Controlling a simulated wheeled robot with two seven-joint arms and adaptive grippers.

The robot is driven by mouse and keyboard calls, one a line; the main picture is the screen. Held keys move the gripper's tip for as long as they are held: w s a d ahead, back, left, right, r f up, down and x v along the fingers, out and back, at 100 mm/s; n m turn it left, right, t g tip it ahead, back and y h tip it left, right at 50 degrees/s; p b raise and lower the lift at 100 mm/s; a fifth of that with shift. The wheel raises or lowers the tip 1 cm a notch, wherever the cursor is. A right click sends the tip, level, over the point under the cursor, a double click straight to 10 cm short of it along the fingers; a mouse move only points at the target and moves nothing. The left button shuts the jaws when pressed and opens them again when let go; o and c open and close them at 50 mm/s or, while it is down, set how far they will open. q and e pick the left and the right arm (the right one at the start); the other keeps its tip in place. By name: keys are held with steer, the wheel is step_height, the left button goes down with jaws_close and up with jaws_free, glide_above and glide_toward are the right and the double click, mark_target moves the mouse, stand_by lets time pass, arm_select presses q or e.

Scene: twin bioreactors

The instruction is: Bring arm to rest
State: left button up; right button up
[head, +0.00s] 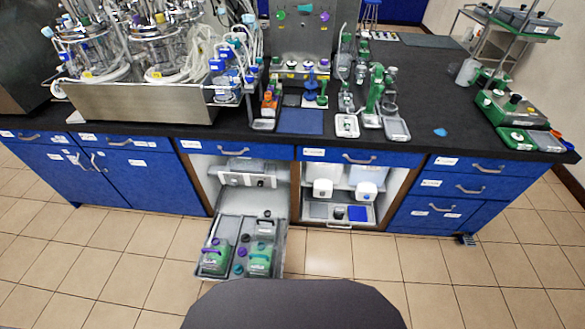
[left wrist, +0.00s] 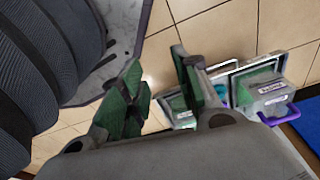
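My left gripper (left wrist: 156,62) shows in the left wrist view. Its two green-padded fingers stand apart, with only floor tiles seen between the tips, and it holds nothing. Neither gripper nor arm shows in the head view, so my right gripper is out of sight. Beyond the left fingers, in the left wrist view, a grey container with a purple handle (left wrist: 266,92) stands in a light-rimmed tray, apart from the gripper as far as I can tell.
A pulled-out drawer (head: 212,272) with green-filled containers (head: 260,259) juts from the blue-fronted bench (head: 137,174). Glass reactor vessels (head: 155,48) stand on the bench at left. A green device (head: 502,108) stands at right. The tiled floor (head: 450,285) is clear at right.

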arm_select(q)
steer(key=s+a+r+p, duration=0.2)
steer(key=s+p, duration=0.5)
steer(key=s+a+r+p, duration=0.2)
steer(key=s+p, duration=0.6)
steer(key=shift+a+r, duration=0.25)
steer(key=shift+a, duration=0.1)
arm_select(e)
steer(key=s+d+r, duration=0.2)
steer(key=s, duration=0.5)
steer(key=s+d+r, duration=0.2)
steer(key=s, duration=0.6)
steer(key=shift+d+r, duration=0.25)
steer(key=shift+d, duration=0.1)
arm_select(q)
steer(key=shift+s+f, duration=0.1)
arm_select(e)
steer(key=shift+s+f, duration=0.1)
arm_select(q)
step_height(320, 180, down, 4)
steer(key=b, duration=0.4)
steer(key=shift+f, duration=0.2)
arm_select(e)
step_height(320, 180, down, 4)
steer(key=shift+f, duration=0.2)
arm_select(q)
steer(key=shift+r, duration=0.1)
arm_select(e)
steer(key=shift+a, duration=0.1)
